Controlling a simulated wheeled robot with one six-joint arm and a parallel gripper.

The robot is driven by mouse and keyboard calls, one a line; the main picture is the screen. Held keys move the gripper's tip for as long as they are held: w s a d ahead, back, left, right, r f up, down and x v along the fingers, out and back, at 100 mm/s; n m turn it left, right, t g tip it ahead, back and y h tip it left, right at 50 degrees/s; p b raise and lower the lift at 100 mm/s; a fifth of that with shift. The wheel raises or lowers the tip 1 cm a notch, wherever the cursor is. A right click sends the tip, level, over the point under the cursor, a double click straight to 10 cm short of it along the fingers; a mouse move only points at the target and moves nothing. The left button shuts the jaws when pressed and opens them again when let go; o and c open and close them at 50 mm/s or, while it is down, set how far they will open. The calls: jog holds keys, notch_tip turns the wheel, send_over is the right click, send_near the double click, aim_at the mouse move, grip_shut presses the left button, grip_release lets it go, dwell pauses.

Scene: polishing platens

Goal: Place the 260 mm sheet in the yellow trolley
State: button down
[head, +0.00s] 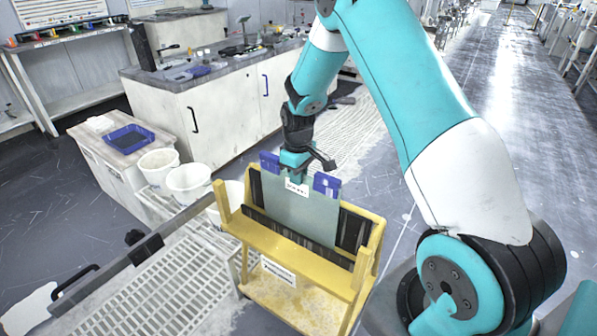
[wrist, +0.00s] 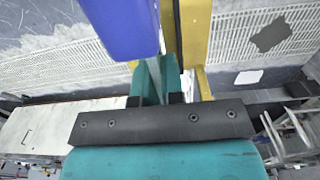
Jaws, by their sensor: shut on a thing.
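A pale grey-green sheet (head: 300,211) stands nearly upright inside the yellow trolley (head: 285,243), its lower part behind the trolley's front rail. A small white label with red marks, too small to read surely, sits at its top edge. Blue pieces (head: 327,184) show at its two top corners. My gripper (head: 296,178) points down at the sheet's top edge and is shut on it. In the wrist view the teal fingers (wrist: 160,78) close on a thin edge, with a blue piece (wrist: 122,26) close beside them. Whether the sheet's bottom rests on the trolley is hidden.
Dark slotted panels (head: 353,232) flank the sheet in the trolley. White buckets (head: 189,183) and a floor grating (head: 165,295) lie to the left. A low cabinet with a blue tray (head: 129,139) and a long workbench (head: 222,108) stand behind. Open floor lies to the right.

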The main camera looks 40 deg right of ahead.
jog(key=c, duration=1.2)
grip_release()
jog(key=shift+f, duration=0.1)
jog(key=shift+c, duration=0.2)
notch_tip(320, 180, up, 12)
jog(key=s+a+r, duration=0.3)
jog(key=a+r, duration=0.1)
jog(key=a, duration=0.2)
jog(key=s+a+r+n+y, duration=0.1)
jog(key=s+a+r+y, duration=0.1)
jog(key=s+a, duration=0.7)
jog(key=s+a+r+n+y, duration=0.2)
jog(key=s+a+r, duration=0.3)
jog(key=s+a, duration=0.4)
jog(key=s, duration=0.7)
jog(key=shift+r, duration=0.3)
